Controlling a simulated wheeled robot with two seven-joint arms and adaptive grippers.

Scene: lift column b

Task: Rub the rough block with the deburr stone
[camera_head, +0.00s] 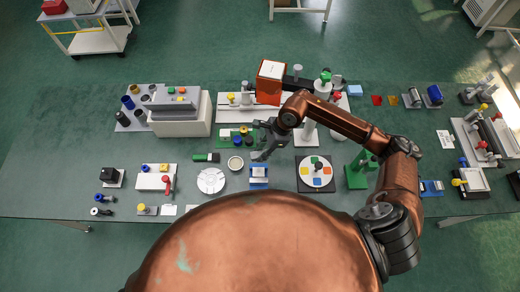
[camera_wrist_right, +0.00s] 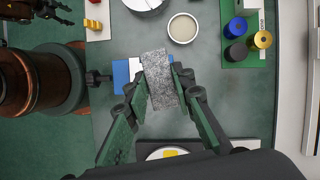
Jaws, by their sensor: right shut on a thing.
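My right gripper (camera_head: 262,153) reaches in from the right over the middle of the bench. In the right wrist view it (camera_wrist_right: 160,86) is shut on a grey speckled slab, which looks like the deburr stone (camera_wrist_right: 158,66). Below the stone is a blue holder (camera_wrist_right: 121,74) with a pale block (camera_wrist_right: 135,68), likely the rough block, partly hidden by the stone. In the head view the holder (camera_head: 259,185) sits just under the gripper. I cannot tell whether stone and block touch. Part of my left gripper (camera_wrist_right: 44,9) seems to show at the wrist view's top left; its jaws are unclear.
A round dish (camera_head: 235,164) and a white disc (camera_head: 211,181) lie left of the holder. A turntable with coloured squares (camera_head: 317,185) stands to its right. A green tray with spools (camera_head: 236,137) lies behind. A green stand (camera_head: 357,172) is further right.

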